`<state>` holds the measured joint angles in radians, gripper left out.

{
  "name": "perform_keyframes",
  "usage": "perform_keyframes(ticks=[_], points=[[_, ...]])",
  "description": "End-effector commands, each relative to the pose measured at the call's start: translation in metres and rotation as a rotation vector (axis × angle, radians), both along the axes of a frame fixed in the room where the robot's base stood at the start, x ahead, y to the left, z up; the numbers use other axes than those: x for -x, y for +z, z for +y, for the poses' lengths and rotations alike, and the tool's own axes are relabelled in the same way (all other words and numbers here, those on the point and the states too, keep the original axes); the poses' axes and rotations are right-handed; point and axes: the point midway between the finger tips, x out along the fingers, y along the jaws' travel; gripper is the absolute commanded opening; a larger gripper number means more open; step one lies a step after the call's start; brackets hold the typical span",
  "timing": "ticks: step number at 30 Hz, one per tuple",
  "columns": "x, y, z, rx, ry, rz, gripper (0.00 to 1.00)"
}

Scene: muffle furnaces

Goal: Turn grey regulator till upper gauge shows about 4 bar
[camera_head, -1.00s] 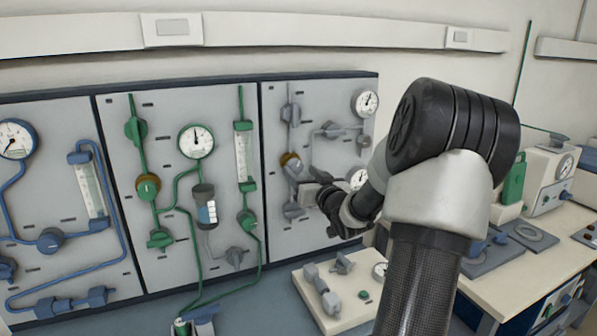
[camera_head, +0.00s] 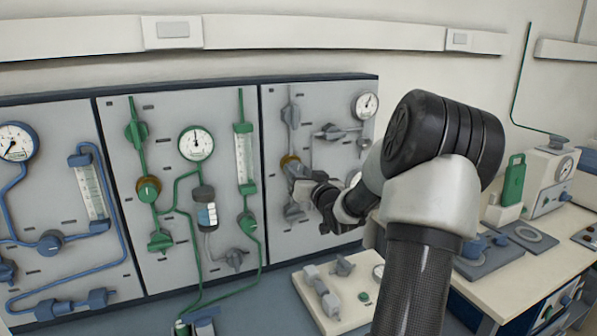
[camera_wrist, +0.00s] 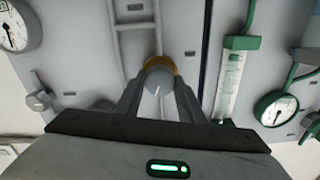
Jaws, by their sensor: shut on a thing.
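The grey regulator (camera_head: 289,161) with its brass-coloured ring is on the right-hand wall panel. In the wrist view its round grey knob (camera_wrist: 152,80) sits between the two fingers of my gripper (camera_wrist: 158,98), which are shut on its sides. In the head view my gripper (camera_head: 301,180) reaches the regulator from the right, and its fingers hide part of the knob. The upper gauge (camera_head: 366,104) is at the panel's top right; its needle points up and to the right, but its numbers are too small to read. The lower gauge (camera_head: 354,179) is mostly hidden behind my arm.
Grey valves and pipes (camera_head: 330,131) lie close around the regulator. The green-piped panel (camera_head: 160,105), with its own gauge (camera_head: 196,142), adjoins on the left. A pale block with fittings (camera_head: 325,300) stands on the bench below. Bench instruments (camera_head: 548,175) stand at right.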

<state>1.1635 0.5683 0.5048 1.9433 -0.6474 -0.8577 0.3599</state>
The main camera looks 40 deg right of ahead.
Motion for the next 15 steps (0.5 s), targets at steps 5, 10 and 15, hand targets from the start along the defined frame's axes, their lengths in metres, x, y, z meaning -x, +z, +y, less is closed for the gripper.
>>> perform_keyframes(ticks=[5,10,15], points=[[-0.0002,0.0030,0.0004,-0.187,0.001,-0.043,0.13],[0.0001,0.0005,0.0000,-0.250,0.000,-0.059,0.13],[0.0001,0.0003,0.0000,-0.249,0.000,-0.060,0.13]])
